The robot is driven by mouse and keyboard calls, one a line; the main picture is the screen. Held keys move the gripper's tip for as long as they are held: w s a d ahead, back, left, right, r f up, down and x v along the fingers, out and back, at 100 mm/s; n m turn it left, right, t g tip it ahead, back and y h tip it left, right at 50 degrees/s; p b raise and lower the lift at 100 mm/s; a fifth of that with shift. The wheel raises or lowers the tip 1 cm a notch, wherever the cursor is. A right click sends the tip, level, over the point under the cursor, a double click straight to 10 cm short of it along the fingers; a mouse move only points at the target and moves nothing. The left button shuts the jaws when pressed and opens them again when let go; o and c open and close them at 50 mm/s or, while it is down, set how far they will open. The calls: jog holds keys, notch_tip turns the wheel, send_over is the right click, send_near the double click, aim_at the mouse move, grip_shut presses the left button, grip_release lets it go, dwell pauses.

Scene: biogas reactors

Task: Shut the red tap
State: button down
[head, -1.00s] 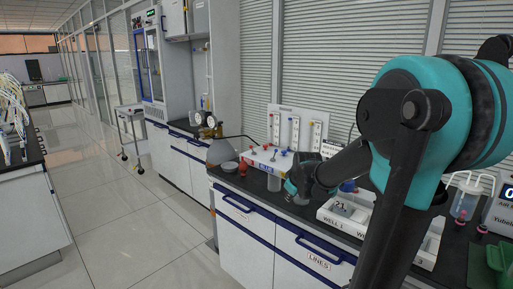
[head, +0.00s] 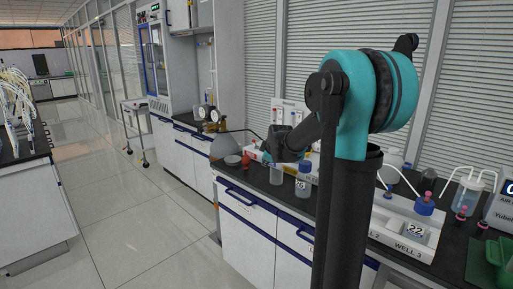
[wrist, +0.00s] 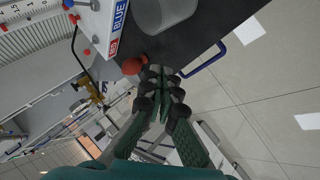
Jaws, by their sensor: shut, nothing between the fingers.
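A white box (wrist: 98,22) with BLUE and RED labels is at the top left of the wrist view. A small red knob, which looks like the red tap (wrist: 87,52), sits beside the RED end. Whether it is open or shut is too small to tell. My gripper (wrist: 162,74) is shut and empty, with its fingertips apart from the knob, to its right in the wrist view. In the head view my gripper (head: 268,153) is at the box's front, and my arm hides much of the box.
A red bulb-like object (wrist: 132,66) is close beside my fingertips; it also shows in the head view (head: 246,161). A clear vessel (wrist: 165,12) stands near the box. The left aisle is clear.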

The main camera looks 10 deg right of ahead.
jog(key=s+d+f+m+g, duration=0.1)
jog(key=s+f+m, duration=0.3)
jog(key=s, duration=0.8)
jog(key=s+f+m+g, duration=0.2)
jog(key=s+f+m, duration=0.2)
jog(key=s, duration=0.9)
jog(key=s+d+f+m+g+h, duration=0.1)
jog(key=s+f+m, duration=0.4)
jog(key=s, duration=0.8)
notch_tip(320, 180, down, 4)
jog(key=shift+d+r+g, duration=0.2)
jog(key=shift+d+g, duration=0.1)
jog(key=shift+w+a, duration=0.1)
jog(key=shift+w, duration=0.05)
